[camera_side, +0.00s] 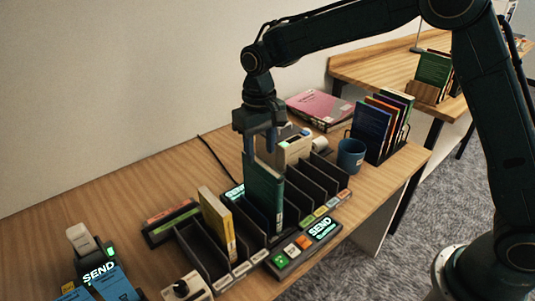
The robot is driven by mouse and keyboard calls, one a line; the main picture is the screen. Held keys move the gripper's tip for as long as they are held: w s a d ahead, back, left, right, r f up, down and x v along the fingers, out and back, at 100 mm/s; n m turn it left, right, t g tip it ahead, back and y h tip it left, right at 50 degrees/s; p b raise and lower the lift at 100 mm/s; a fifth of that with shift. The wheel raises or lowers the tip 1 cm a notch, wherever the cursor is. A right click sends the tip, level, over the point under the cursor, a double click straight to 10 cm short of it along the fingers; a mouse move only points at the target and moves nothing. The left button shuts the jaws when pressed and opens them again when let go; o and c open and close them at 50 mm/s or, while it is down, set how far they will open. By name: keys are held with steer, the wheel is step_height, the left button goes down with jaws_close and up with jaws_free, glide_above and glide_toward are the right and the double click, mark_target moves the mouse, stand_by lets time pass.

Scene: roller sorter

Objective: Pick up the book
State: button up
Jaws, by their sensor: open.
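A dark green book (264,190) stands upright in a slot of the black roller sorter (311,173) in the middle of the desk. A yellow book (216,222) stands in another slot, further left. My gripper (260,142) points down directly over the green book, with its fingers around or just above the book's top edge. The fingers are open. I cannot tell whether they touch the book.
A rack of upright books (378,128) and a blue mug (351,155) stand to the right. A pink book (320,108) lies behind. Lit SEND panels (305,243) and a joystick box (186,289) sit in front.

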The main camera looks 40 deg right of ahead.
mark_target(262, 163)
steer(key=shift+f, duration=1.05)
steer(key=shift+f, duration=0.1)
steer(key=shift+s+d+f, duration=0.1)
steer(key=shift+d+f, duration=0.05)
steer(key=shift+f, duration=2.3)
steer(key=shift+c, duration=0.4)
jaws_close()
